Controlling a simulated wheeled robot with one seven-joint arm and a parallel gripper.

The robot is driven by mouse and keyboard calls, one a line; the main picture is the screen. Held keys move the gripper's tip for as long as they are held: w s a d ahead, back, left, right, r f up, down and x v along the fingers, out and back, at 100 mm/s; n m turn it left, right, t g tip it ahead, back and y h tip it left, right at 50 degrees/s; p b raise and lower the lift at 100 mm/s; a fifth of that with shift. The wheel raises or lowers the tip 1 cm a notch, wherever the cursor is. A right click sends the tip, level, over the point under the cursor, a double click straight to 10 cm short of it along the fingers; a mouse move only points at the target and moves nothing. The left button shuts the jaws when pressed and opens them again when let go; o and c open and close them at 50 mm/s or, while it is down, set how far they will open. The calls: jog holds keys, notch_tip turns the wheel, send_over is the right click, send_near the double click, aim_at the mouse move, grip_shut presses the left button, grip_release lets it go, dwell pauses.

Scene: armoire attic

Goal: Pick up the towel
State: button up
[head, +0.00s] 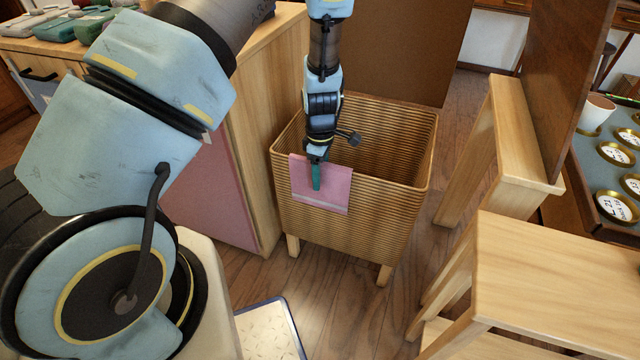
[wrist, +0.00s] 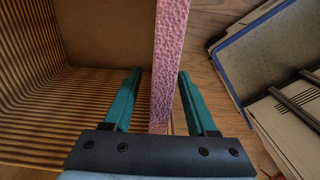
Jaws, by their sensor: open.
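A pink towel (head: 330,188) hangs over the near rim of a striped wooden basket (head: 385,215), towards the left corner. In the wrist view my gripper (wrist: 156,88) is open, with one green finger on each side of the towel (wrist: 166,75), which shows edge-on as a pink strip. The left finger is over the inside of the basket (wrist: 40,120) and the right one is outside it. Both fingers look apart from the towel, with the right one closer. The towel's lower end is hidden behind the gripper's dark bar.
A wooden cabinet (head: 268,120) stands close on the left of the basket. A wooden stool (head: 560,270) and another wooden piece (head: 515,130) stand at the right. A blue-edged tray-like object (head: 268,330) lies on the floor in front. Some floor (head: 350,300) before the basket is clear.

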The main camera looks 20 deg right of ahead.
notch_tip(320, 180, down, 3)
jog(key=shift+c, duration=0.2)
grip_shut()
dwell(0.4)
